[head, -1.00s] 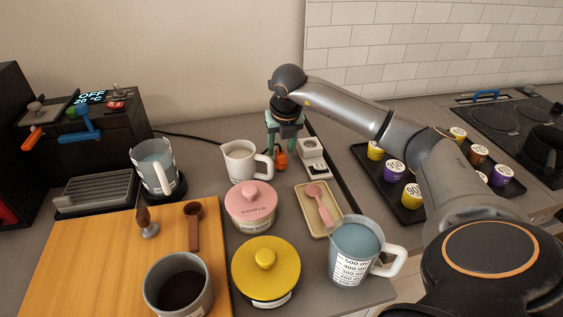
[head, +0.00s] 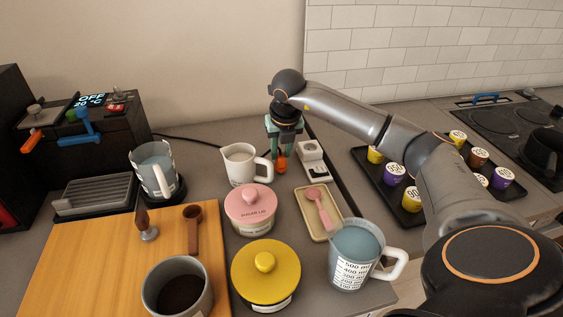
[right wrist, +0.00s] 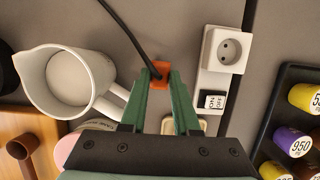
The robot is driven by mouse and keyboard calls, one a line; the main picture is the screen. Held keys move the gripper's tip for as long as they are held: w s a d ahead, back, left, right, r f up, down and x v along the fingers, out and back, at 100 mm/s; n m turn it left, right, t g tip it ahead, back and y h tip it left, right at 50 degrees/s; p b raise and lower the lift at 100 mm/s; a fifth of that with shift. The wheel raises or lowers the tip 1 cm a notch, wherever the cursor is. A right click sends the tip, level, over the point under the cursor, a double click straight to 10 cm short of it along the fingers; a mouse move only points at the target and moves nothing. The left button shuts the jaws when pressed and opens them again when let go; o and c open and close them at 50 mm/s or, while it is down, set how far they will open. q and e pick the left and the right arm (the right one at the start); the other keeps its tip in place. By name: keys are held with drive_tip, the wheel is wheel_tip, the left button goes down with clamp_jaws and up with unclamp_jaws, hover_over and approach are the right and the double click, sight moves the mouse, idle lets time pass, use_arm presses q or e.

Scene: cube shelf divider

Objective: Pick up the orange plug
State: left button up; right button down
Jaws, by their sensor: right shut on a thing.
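The orange plug (head: 281,164) is at the back of the counter, between the white pitcher (head: 241,163) and the white socket block (head: 312,158). My right gripper (head: 281,150) points down at it and is shut on it. In the right wrist view the plug (right wrist: 161,72) sits between the green fingertips, with its dark cable running up and to the left. The socket block (right wrist: 228,52) is to the right, apart from the plug, and its round outlet is empty. My left gripper is not in view.
The white pitcher's handle is close to the left of the gripper. A pink-lidded jar (head: 250,212), a beige tray (head: 312,228) and a measuring jug (head: 350,270) stand in front. A black tray of capsules (head: 408,212) is to the right.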

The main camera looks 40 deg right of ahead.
sight(281, 156)
drive_tip(key=shift+r, duration=0.15)
idle(0.3)
wheel_tip(281, 156, up, 8)
drive_tip(key=p, duration=0.6)
idle(0.4)
idle(0.5)
